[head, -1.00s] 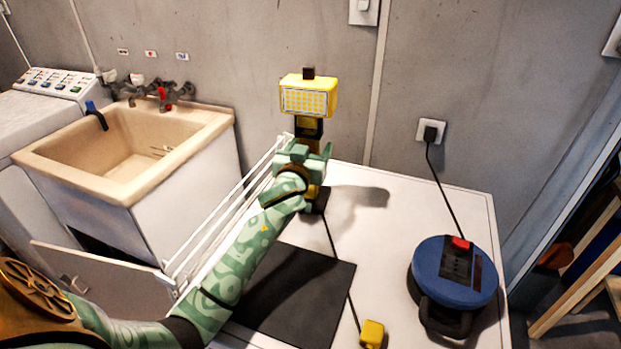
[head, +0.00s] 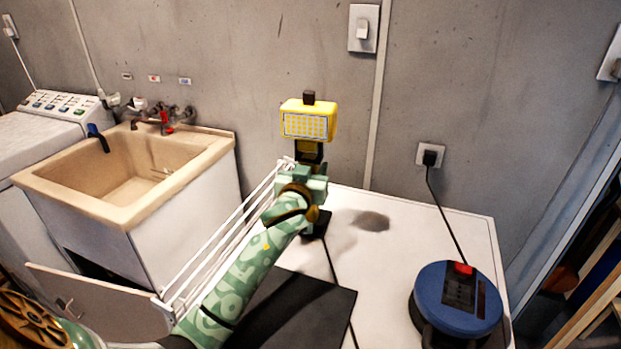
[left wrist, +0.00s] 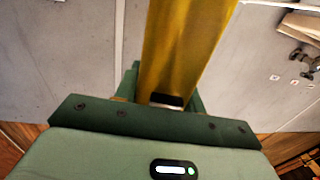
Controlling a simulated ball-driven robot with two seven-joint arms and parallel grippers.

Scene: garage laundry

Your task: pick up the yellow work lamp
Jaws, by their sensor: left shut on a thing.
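The yellow work lamp (head: 309,121) stands upright at the back of the white worktop in the head view, its lit panel facing me. My left gripper (head: 305,183) is shut on its post, below the lamp head. The gripper and arm hide part of the post. The dark foot shows low behind the gripper, at the worktop; I cannot tell whether it touches. My right gripper is not in view.
A blue cable reel (head: 456,300) sits at the right of the white worktop (head: 400,245), its cord running to a wall socket (head: 430,156). A black mat (head: 300,305) lies in front. A white rack (head: 225,230) and beige sink (head: 130,185) are at the left.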

